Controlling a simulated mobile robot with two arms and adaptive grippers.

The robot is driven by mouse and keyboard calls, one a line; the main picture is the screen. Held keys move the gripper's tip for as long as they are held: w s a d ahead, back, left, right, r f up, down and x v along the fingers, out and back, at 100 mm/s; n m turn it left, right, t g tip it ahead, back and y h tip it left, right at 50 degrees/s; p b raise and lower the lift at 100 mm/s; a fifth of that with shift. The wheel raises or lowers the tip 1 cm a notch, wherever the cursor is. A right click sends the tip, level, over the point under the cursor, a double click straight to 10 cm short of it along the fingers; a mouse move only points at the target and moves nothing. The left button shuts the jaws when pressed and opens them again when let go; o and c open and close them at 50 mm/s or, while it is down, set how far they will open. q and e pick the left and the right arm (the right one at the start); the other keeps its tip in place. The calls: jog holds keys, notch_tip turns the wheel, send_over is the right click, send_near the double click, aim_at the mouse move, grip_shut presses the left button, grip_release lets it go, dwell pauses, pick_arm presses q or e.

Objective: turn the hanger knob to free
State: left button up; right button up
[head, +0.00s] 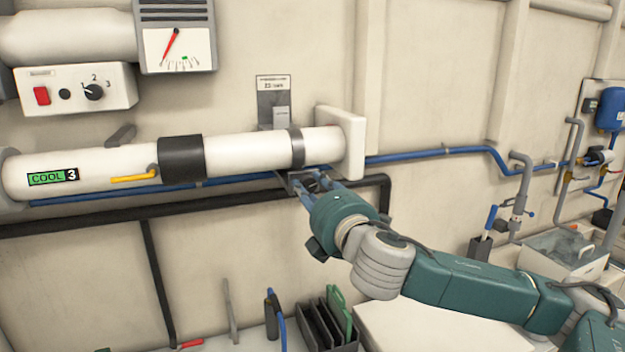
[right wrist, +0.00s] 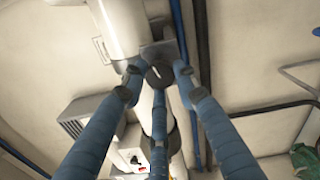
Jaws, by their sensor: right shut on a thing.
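The hanger knob (right wrist: 159,76) is a dark round knob with a pale pointer mark, below a grey bracket in the right wrist view. My right gripper (right wrist: 158,82) has its three blue fingers closed around it. In the head view my right gripper (head: 312,184) reaches up under the right end of the white pipe (head: 240,152), just below the grey hanger strap (head: 297,147). There the fingers mostly hide the knob. I cannot read which setting its mark points to. My left gripper is not in view.
A blue pipe (head: 410,155) and a black pipe (head: 200,205) run along the wall close to the gripper. A yellow lever (head: 134,178) sits on the white pipe's left part. A dark rack (head: 325,325) stands below. A control box (head: 75,88) and a gauge (head: 177,47) hang upper left.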

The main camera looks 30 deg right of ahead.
jog(key=n+p, duration=0.3)
jog(key=n, duration=0.1)
jog(key=shift+a+n, duration=0.1)
jog(key=shift+n, duration=0.3)
jog(key=n+p, duration=0.1)
jog(key=n, duration=0.1)
jog(key=n+p, duration=0.1)
jog(key=shift+f+n, duration=0.2)
jog(key=shift+n, duration=0.2)
jog(key=n+p, duration=0.2)
jog(key=n, duration=0.1)
jog(key=shift+f+p, duration=0.1)
jog(key=shift+p, duration=0.25)
jog(key=shift+f+n+p, duration=0.25)
jog(key=shift+n+p, duration=0.7)
jog(key=shift+n, duration=0.85)
jog(key=o, duration=1.1)
jog(key=shift+s, duration=0.1)
jog(key=shift+o, duration=0.2)
jog(key=shift+r, duration=0.1)
